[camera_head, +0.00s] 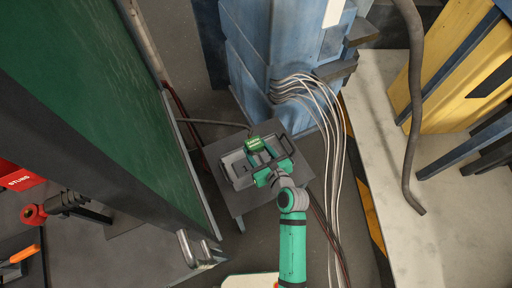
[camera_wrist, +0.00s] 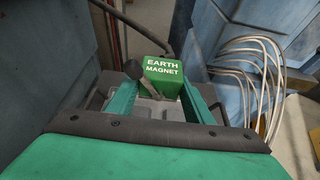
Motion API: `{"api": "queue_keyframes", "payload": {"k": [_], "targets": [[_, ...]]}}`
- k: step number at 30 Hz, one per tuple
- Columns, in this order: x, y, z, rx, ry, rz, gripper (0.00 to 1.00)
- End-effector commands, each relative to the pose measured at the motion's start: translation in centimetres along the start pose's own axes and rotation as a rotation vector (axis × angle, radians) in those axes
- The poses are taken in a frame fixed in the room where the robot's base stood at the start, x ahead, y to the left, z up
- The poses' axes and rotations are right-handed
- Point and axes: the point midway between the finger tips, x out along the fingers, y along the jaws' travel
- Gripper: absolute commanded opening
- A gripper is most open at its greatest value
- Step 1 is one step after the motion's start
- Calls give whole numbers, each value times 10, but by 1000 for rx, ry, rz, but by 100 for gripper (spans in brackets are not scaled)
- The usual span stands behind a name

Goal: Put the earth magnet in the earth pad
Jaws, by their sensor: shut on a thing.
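The earth magnet (camera_wrist: 163,72) is a green block with white lettering, ahead of my gripper in the wrist view. In the head view it is a small green block (camera_head: 253,145) over a grey case on a small table. My gripper (camera_wrist: 157,98) is shut on the earth magnet, with a green finger on each side; it also shows in the head view (camera_head: 264,160). A dark round-ended lever (camera_wrist: 135,70) stands by the magnet's left side. The magnet's lower part is partly hidden. I cannot make out anything marked as the earth pad.
The grey case (camera_head: 239,172) sits on the small table (camera_head: 243,205). A blue cabinet (camera_head: 250,60) stands behind, with pale cables (camera_head: 335,130) hanging at its right. A large green panel (camera_head: 100,90) rises close on the left. Bare floor lies between cabinet and panel.

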Motion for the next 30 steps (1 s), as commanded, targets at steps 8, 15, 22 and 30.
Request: {"api": "queue_keyframes", "payload": {"k": [8,15,22,30], "targets": [[49,-14,1,2,-6,3,0],[95,-30,-1,3,-6,3,0],[132,-40,-25,6,-4,3,0],[149,-47,-36,1,-4,0,0]]}}
